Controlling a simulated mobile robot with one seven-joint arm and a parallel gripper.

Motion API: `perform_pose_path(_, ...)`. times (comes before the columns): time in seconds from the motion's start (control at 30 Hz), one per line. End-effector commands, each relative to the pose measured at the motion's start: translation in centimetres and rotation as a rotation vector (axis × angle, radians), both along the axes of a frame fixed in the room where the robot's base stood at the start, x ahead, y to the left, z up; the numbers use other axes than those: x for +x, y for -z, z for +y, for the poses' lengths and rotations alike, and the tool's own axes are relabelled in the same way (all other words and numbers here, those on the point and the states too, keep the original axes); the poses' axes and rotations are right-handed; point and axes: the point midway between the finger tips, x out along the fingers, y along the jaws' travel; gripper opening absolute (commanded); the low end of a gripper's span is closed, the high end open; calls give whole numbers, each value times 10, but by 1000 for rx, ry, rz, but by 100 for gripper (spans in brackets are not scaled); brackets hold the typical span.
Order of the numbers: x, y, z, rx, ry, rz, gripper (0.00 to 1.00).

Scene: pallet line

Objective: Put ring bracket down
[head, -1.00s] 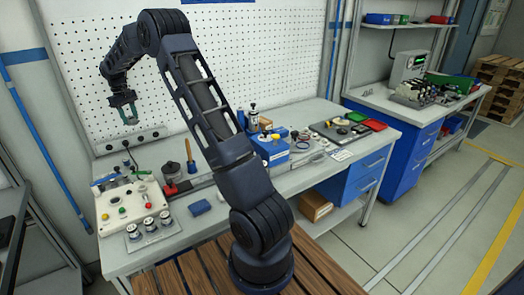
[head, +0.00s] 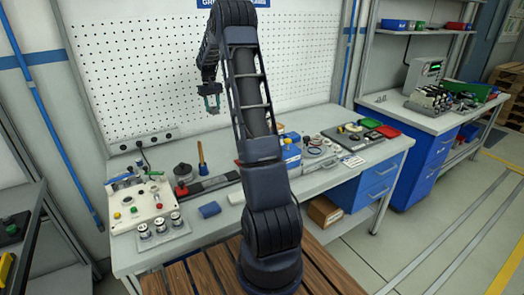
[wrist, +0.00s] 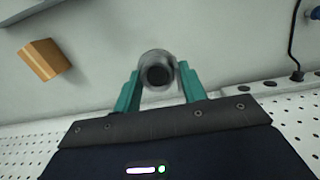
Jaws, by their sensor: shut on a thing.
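The ring bracket (wrist: 158,70) shows in the wrist view as a grey round piece with a dark opening facing the camera. My gripper (wrist: 159,79) is shut on it, one teal finger on each side. In the head view my gripper (head: 212,104) hangs fingers down, high over the back of the workbench (head: 222,224), in front of the white pegboard. My arm hides part of the bench's middle.
A cream button panel (head: 138,211) and a plate with three small cylinders (head: 158,236) fill the bench's left. A blue block (head: 209,210) lies near its front. A blue box (head: 291,152) and a red tray (head: 387,131) stand right. The front middle has free room.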

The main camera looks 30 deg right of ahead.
Motion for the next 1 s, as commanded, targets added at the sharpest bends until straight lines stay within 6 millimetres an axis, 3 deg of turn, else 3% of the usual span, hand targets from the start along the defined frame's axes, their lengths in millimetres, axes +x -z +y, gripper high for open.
perform_pose_path(0.6,-1,126,0,1,0,4,15)
perform_pose_path(0.73,-1,145,0,1,0,3,15)
perform_pose_path(1.0,0,160,0,0,0,1,15)
